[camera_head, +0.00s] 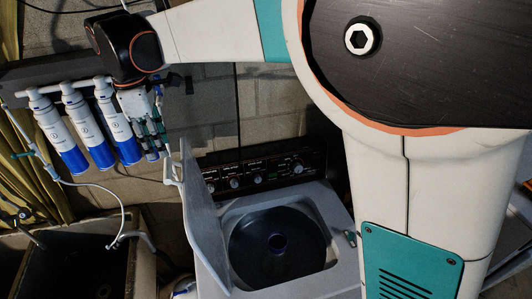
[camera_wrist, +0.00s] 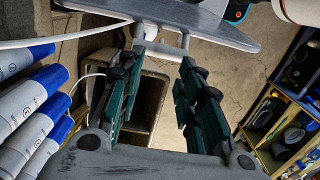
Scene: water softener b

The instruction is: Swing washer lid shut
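The washer (camera_head: 345,262) is a white top-loader with its dark drum showing. Its lid (camera_head: 205,225) stands raised, close to upright, on the left side of the opening. A pale handle-like bracket (camera_head: 172,168) sticks out from the lid's outer face near its top. My gripper (camera_head: 157,152) is just left of and above that bracket, fingers pointing down. In the wrist view, my gripper (camera_wrist: 163,62) has its two green-padded fingers spread, with nothing clamped between them. The lid (camera_wrist: 225,28) crosses the top there, and the bracket (camera_wrist: 160,42) lies just beyond the fingertips; contact is unclear.
Several blue-and-white filter cartridges (camera_head: 87,132) hang on the wall left of my gripper. A white hose (camera_head: 105,188) loops below them toward a sink (camera_head: 80,225). The control panel (camera_head: 260,176) stands behind the washer opening. Yellow shelving (camera_wrist: 285,125) is right in the wrist view.

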